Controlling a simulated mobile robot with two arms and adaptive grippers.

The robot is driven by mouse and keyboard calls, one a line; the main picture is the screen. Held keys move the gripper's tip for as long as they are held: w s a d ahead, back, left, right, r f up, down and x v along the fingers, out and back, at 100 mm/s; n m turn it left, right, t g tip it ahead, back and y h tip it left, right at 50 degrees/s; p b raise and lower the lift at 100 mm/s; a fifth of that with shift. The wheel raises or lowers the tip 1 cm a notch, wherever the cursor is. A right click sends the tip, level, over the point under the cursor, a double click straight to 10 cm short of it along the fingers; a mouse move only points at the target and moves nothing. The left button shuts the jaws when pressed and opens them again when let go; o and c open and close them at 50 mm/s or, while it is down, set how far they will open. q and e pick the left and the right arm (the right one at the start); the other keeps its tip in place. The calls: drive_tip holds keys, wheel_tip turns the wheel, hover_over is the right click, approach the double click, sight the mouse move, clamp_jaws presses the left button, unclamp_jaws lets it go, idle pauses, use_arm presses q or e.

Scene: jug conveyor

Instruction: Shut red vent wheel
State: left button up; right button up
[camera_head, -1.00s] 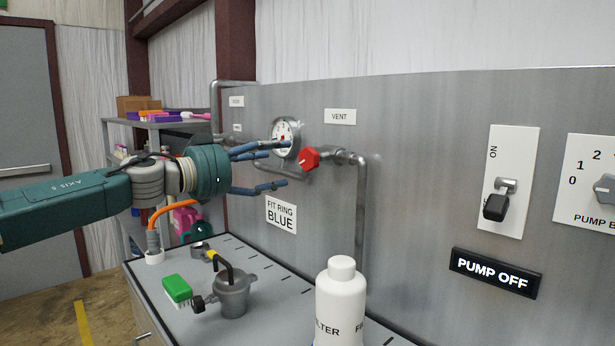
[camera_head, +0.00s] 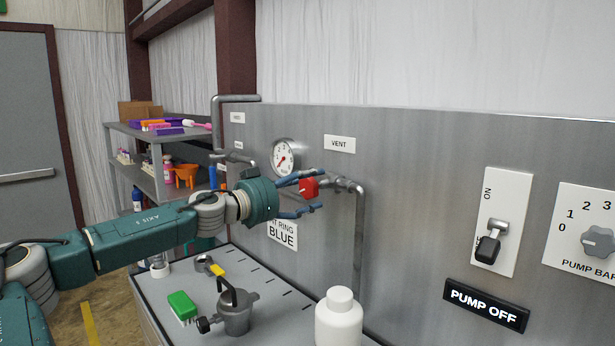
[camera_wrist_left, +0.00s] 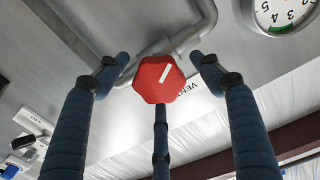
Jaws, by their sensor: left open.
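The red vent wheel (camera_head: 309,188) sits on a grey pipe on the metal panel, below the VENT label (camera_head: 339,143). In the left wrist view the wheel (camera_wrist_left: 159,79) is a red faceted knob with a white slanted mark. My left gripper (camera_head: 312,192) is open, its blue fingers reaching around the wheel. In the left wrist view the fingers (camera_wrist_left: 160,84) stand on both sides of the wheel and below it, with visible gaps at the sides. Whether the lower finger touches it cannot be told. My right gripper is not in view.
A pressure gauge (camera_head: 284,158) is just left of the wheel, close to my fingers. A pipe (camera_head: 360,235) runs down on the right. On the bench below are a metal pot (camera_head: 236,314), a green-topped brush (camera_head: 182,306) and a white bottle (camera_head: 339,322). A PUMP OFF sign (camera_head: 486,304) is at right.

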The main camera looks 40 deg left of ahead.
use_arm(q)
drive_tip(key=shift+w+f, duration=0.1)
drive_tip(key=shift+w, duration=0.1)
drive_tip(key=c, duration=1.1)
drive_tip(key=shift+c, duration=0.2)
